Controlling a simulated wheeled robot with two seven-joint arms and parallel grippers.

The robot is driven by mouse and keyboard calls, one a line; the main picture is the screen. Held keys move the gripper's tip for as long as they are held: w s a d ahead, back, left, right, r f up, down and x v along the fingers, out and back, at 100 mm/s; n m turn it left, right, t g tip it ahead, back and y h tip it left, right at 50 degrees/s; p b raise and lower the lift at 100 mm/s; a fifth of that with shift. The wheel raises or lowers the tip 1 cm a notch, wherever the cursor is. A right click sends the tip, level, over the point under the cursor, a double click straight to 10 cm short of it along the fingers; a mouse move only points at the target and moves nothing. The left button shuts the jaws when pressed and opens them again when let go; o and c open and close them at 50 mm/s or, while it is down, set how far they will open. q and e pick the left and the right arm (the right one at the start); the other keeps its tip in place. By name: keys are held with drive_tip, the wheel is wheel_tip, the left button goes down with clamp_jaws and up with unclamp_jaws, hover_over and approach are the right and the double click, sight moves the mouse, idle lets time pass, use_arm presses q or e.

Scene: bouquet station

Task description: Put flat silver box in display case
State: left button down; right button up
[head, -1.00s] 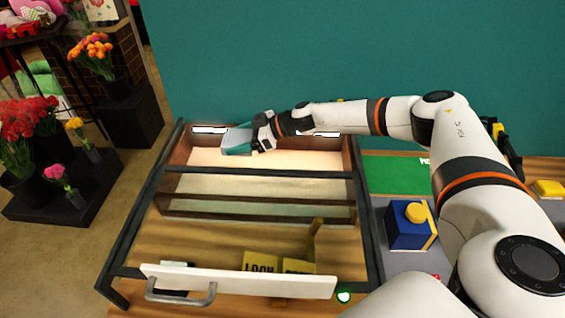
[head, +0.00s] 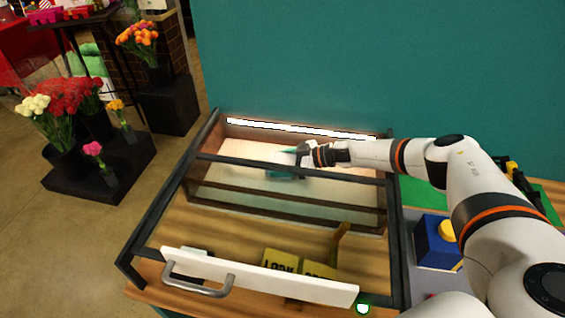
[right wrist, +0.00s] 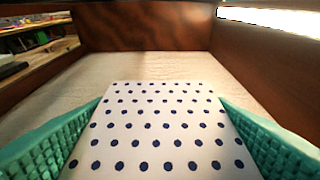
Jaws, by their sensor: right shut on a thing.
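The display case (head: 190,160) has a dark frame, a wooden back and a pale, lit inner floor. My right gripper (head: 282,168) reaches into its back part, behind the dark front bar. It is shut on a flat box (right wrist: 160,130), whose face is pale with dark blue dots in the right wrist view; I see no plain silver face there. The box lies between the teal fingers, above or on the pale case floor; I cannot tell whether it touches. In the head view the gripper and frame mostly hide it. My left gripper is not in view.
A white panel with a grey handle (head: 200,280) spans the case's front. Yellow lettered blocks (head: 282,262) lie behind it. A blue box with a yellow knob (head: 437,245) stands at the right. Flowers in black pots (head: 70,160) stand on the left.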

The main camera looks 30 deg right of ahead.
drive_tip(key=o, duration=0.9)
drive_tip(key=shift+f, duration=0.1)
drive_tip(key=shift+o, duration=0.7)
drive_tip(key=shift+s+d+r+p, duration=0.15)
drive_tip(key=shift+d+r+p, duration=0.15)
drive_tip(key=shift+r, duration=0.1)
drive_tip(key=p+v, duration=0.3)
drive_tip(key=v, duration=0.3)
drive_tip(key=shift+s+d, duration=0.1)
drive_tip(key=shift+s, duration=0.1)
drive_tip(key=shift+s+d+p, duration=0.1)
drive_tip(key=shift+d+p, duration=0.1)
drive_tip(key=shift+p, duration=0.1)
